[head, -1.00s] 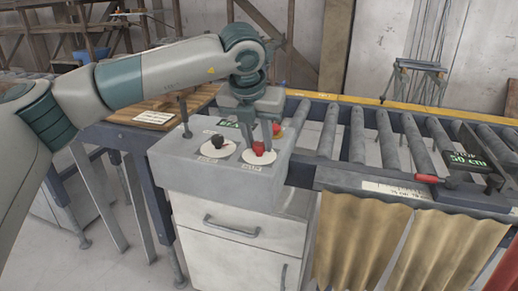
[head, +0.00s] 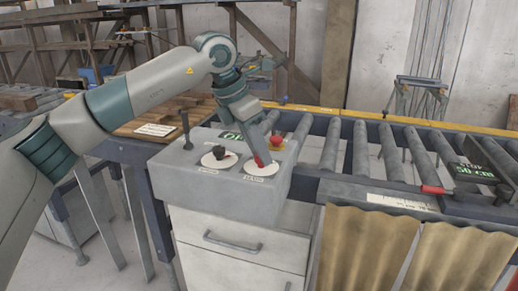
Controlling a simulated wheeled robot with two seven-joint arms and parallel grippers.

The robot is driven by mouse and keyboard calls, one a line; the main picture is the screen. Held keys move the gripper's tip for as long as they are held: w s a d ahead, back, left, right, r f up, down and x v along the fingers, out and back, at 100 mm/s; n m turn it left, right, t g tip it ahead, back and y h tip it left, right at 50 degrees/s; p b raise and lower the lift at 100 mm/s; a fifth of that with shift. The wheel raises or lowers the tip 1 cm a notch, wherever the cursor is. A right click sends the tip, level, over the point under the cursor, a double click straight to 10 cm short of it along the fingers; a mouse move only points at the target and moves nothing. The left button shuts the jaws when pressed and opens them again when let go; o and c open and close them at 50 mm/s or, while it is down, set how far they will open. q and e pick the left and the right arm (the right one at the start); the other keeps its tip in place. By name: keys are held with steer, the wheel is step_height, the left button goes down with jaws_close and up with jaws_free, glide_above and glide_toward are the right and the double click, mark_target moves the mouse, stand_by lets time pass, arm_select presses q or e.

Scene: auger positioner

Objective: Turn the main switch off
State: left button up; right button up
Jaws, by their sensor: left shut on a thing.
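The grey control box (head: 225,203) stands at the middle of the head view. On its top, a red switch knob (head: 259,161) sits on a white round plate (head: 262,171). My left gripper (head: 257,153) comes down over this knob, is tilted, and is shut on it; its fingers hide part of the knob. A black knob (head: 219,152) sits on another white plate to the left. A red mushroom button (head: 277,141) is behind and to the right of the gripper. My right gripper is not in view.
A black lever (head: 186,130) stands at the box's left. A small green display (head: 231,136) is at its back. A roller conveyor (head: 390,150) with a "STOP 50 cm" display (head: 480,171) runs right. White drawers (head: 240,245) are below the box.

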arm_select(q)
steer(key=shift+m, duration=0.3)
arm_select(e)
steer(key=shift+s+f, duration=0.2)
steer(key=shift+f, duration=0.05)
arm_select(q)
steer(key=o, duration=1)
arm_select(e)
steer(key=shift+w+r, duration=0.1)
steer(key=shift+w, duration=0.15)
arm_select(q)
steer(key=shift+r, duration=0.1)
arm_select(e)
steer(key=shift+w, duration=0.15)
arm_select(q)
steer(key=shift+a+r, duration=0.2)
steer(key=shift+r, duration=0.15)
steer(key=b+v, duration=0.1)
steer(key=v, duration=1.5)
steer(key=shift+a+r, duration=0.25)
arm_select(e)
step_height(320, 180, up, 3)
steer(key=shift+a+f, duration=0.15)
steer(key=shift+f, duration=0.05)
